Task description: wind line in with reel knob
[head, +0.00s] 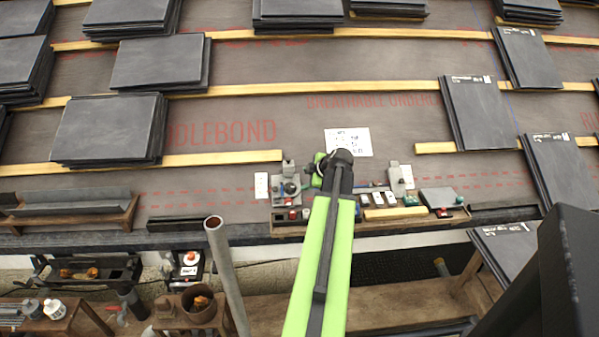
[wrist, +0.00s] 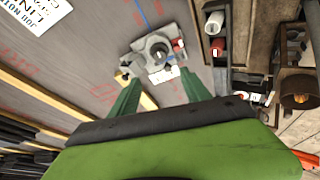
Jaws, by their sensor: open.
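A small grey reel unit (head: 284,192) with a dark round part on it sits at the left end of the wooden tool ledge in the head view. In the wrist view the grey reel unit (wrist: 150,45) lies ahead of my fingers, with a dark-ringed round knob (wrist: 160,54) on it. My gripper (wrist: 161,82) is open, its two green fingers apart and pointing toward the unit, with nothing seen held between them. In the head view my gripper (head: 322,168) is just right of the reel unit, and my arm hides part of the ledge.
A second grey bracket (head: 398,180) stands on the right of the ledge, near a yellow strip (head: 395,213) and small blocks. A white printed card (head: 348,142) lies behind my gripper. Slate stacks (head: 108,130) rest on battens. A grey pipe (head: 228,275) rises at front left.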

